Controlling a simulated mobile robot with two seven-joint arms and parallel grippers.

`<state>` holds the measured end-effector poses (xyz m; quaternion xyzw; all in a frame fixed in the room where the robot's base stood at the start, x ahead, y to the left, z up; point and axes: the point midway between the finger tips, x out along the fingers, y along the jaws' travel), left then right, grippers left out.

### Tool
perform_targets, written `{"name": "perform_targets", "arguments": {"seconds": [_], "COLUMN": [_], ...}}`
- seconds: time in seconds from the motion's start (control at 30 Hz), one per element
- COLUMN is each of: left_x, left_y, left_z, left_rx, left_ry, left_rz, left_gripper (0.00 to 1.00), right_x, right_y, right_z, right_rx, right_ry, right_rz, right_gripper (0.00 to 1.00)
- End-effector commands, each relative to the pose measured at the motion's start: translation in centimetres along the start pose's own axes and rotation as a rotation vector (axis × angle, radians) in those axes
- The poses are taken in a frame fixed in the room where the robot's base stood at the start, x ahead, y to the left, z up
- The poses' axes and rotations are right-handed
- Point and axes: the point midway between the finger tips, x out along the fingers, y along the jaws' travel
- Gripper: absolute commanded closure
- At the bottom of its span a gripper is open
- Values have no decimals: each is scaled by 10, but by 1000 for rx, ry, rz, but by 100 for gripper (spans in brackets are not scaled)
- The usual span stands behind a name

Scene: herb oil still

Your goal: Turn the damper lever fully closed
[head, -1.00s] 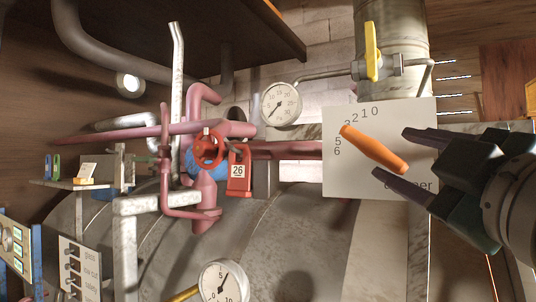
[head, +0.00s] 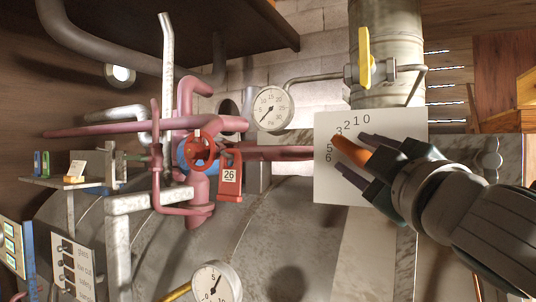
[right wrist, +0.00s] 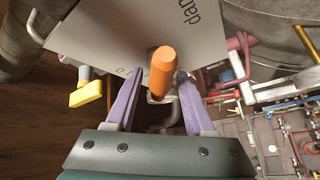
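The damper lever is an orange bar (head: 350,151) on a white scale plate (head: 325,190) marked with numerals at the right of the head view. Its upper-left end lies between the 3 and the 5, covering that part of the scale. My right gripper (head: 352,154) is open, with one purple-grey finger on each side of the lever. In the right wrist view the orange lever (right wrist: 162,75) stands between the two fingertips, with small gaps seeming to show beside it. The lever's lower-right part is hidden behind the gripper in the head view. My left gripper is not in view.
A yellow valve handle (head: 364,57) and a pipe are above the plate. A round gauge (head: 271,109) is to its left. A red handwheel (head: 201,151) with a red tag marked 26 (head: 230,176) sits among pink pipes further left.

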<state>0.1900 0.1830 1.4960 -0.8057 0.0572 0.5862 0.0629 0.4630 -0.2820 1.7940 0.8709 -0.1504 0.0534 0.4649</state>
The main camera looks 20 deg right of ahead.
Motion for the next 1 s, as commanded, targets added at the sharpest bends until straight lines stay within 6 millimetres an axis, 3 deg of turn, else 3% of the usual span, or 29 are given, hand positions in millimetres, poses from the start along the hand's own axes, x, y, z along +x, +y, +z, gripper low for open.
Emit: {"name": "perform_targets", "arguments": {"seconds": [0.03, 0.47, 0.8, 1.0], "left_x": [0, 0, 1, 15], "left_y": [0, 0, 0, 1], "left_z": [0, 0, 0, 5], "left_rx": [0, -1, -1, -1], "left_ry": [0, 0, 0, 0], "left_rz": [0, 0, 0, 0], "left_gripper": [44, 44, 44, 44], "right_x": [0, 0, 0, -1], "right_y": [0, 0, -1, -4], "right_z": [0, 0, 0, 2], "right_rx": [0, 0, 2, 34], "right_ry": [0, -1, 0, 8], "right_rz": [0, -1, 0, 23], "right_gripper": [53, 100, 100, 100]}}
